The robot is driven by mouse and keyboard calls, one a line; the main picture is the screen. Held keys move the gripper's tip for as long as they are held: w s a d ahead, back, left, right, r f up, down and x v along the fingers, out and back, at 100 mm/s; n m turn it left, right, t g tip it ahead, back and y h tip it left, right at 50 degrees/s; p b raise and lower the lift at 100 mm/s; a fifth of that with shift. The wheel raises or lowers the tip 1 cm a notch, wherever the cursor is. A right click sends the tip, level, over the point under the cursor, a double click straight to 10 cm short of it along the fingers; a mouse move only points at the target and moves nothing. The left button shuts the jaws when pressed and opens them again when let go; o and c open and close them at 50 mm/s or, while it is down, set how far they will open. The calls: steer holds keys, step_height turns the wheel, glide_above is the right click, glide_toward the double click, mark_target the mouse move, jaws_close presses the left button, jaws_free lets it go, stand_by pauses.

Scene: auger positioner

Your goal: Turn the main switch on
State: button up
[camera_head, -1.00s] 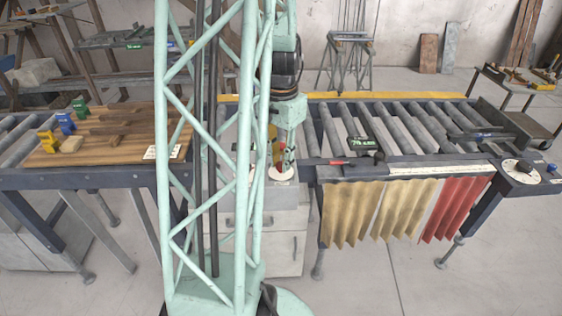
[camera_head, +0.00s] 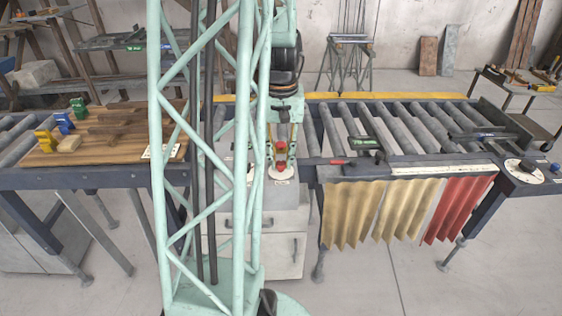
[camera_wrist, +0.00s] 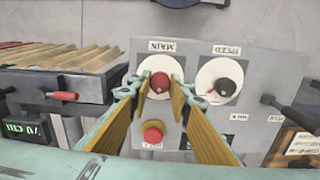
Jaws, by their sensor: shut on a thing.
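The main switch is a red knob (camera_wrist: 160,84) on a white disc (camera_wrist: 155,64) marked MAIN, with its lettering upside down in the wrist view. My gripper (camera_wrist: 161,82) has its yellow-padded fingers on both sides of this knob, and it is shut on it. In the head view my gripper (camera_head: 281,163) points down at the panel, with the red knob (camera_head: 281,167) between its fingers. The fingers hide parts of the disc. Which way the switch is turned is not clear.
A red button (camera_wrist: 153,133) lies between the fingers' lengths. A SPEED dial (camera_wrist: 220,81) is beside the main switch. A red-ended lever (camera_wrist: 75,96) and a dark lever (camera_wrist: 290,112) flank the panel. A roller conveyor (camera_head: 400,125) stands right, a wooden board (camera_head: 110,140) left.

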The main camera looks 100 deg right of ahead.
mark_target(281, 163)
steer(key=n+b, duration=0.1)
steer(key=n, duration=0.4)
steer(key=shift+n+b, duration=0.3)
steer(key=shift+n, duration=2)
steer(key=o, duration=0.9)
steer(key=shift+r, duration=0.15)
steer(key=shift+r, duration=5.9)
